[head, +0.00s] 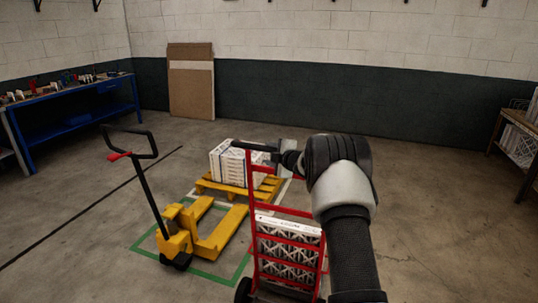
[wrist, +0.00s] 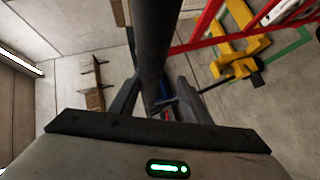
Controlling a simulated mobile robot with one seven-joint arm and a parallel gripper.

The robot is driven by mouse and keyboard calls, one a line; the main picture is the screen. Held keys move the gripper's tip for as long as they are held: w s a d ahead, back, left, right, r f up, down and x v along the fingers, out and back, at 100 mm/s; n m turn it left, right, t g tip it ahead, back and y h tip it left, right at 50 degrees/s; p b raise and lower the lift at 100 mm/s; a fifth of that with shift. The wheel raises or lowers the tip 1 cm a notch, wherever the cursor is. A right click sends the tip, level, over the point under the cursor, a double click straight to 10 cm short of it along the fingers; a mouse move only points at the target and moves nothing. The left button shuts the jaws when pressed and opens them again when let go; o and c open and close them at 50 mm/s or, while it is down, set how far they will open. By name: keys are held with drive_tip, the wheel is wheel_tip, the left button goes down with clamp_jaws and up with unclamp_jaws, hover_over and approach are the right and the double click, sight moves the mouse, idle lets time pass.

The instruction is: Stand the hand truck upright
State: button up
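The red hand truck (head: 255,222) stands on the floor in front of me in the head view, loaded with white filter boxes (head: 289,229). I cannot tell exactly how far it tilts. Its black handle (head: 254,146) is at the top. My gripper (head: 278,151) is at that handle, coming from the right. In the wrist view a dark bar (wrist: 151,40) of the handle runs between the two fingers of my gripper (wrist: 158,92). I cannot tell whether the fingers press on it. My arm hides the truck's right side.
A yellow pallet jack (head: 180,238) with a black handle stands to the left, by green floor lines. Behind it, a box stack (head: 232,162) sits on a yellow pallet (head: 240,191). A blue workbench (head: 75,105) is far left. The right floor is clear up to a shelf (head: 519,143).

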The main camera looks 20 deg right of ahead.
drive_tip(key=shift+s+d+f, duration=0.1)
drive_tip(key=shift+s+f, duration=0.1)
drive_tip(key=shift+f, duration=0.15)
drive_tip(key=r+b+v, duration=0.1)
drive_tip(key=b+v, duration=0.1)
drive_tip(key=v, duration=1.5)
drive_tip(key=shift+b, duration=0.4)
